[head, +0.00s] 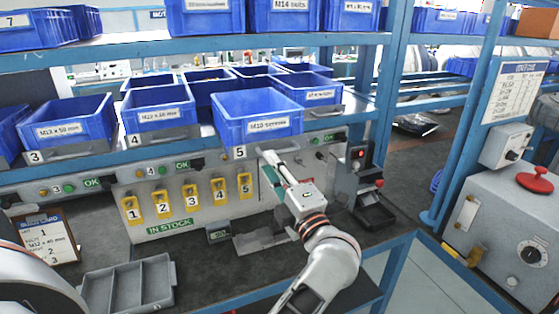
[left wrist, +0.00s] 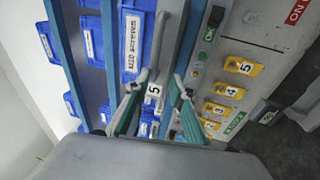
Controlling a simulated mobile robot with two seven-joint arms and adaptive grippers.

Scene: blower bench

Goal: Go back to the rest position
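My left gripper (head: 268,165) is in front of the lower shelf edge, just below the blue bin at position 5 (head: 257,118). Its two fingers stand apart with nothing visible between them. I cannot tell whether a finger touches the bar. My right gripper is in neither view.
Blue bins (head: 160,108) line the shelf. Below are yellow numbered tags (head: 191,197), a grey divided tray (head: 128,289) and a card (head: 47,238). A small device with a red light (head: 357,170) stands right of my arm. A blue post (head: 388,90) rises nearby.

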